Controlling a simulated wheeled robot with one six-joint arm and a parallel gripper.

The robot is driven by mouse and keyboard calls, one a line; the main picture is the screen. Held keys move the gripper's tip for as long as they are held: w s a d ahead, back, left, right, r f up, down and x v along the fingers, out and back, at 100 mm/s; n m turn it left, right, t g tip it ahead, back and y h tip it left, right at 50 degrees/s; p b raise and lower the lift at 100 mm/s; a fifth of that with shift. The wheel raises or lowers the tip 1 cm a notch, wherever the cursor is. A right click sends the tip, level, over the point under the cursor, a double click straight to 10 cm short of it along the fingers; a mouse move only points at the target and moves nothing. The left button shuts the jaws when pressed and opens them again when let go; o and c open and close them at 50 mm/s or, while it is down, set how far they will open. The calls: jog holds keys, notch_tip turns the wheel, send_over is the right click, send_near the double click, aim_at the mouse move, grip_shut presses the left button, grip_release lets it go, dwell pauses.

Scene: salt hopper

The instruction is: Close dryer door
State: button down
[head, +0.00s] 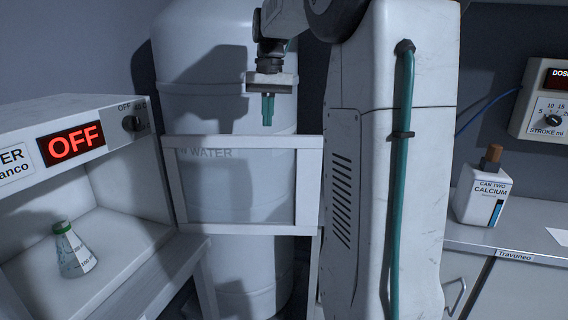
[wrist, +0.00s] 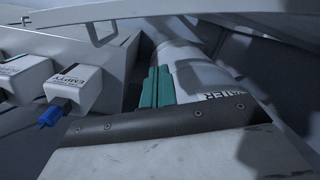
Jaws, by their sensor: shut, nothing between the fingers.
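The white dryer (head: 100,108) stands at the left, with a red OFF display on its front. Its chamber is open to view. The dryer door (head: 308,185) is a white frame around a clear pane, swung out to the right of the chamber. The tank's WATER lettering shows through the pane. My gripper (head: 268,122) points down just above the door's top bar, with its teal fingers together and empty. Whether it is in front of or behind the door is unclear. The fingers also show in the wrist view (wrist: 156,88), with part of the water tank beyond them.
A green-capped flask (head: 76,252) stands inside the dryer. The large water tank (head: 205,60) is behind the door. A calcium bottle (head: 481,195) stands on the right counter (head: 470,232). The wrist view shows white containers (wrist: 76,86) marked EMPTY at left.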

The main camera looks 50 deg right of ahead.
aim_at(292, 163)
jog(key=s+d+f+m+g+y, duration=0.1)
jog(key=s+d+f+m+g, duration=0.15)
jog(key=d, duration=0.35)
jog(key=shift+n+t, duration=0.25)
jog(key=shift+t, duration=0.2)
jog(key=s+a+f, duration=0.1)
jog(key=f, duration=0.2)
jog(key=s+a+f, duration=0.1)
jog(key=a+f, duration=0.1)
jog(key=s+a+f, duration=0.1)
jog(key=s+f, duration=0.1)
jog(key=f, duration=0.1)
jog(key=shift+a+f, duration=0.2)
jog(key=shift+f, duration=0.1)
jog(key=shift+s+a+f, duration=0.1)
jog(key=shift+s+a, duration=0.3)
jog(key=shift+a, duration=0.05)
jog(key=shift+s, duration=0.15)
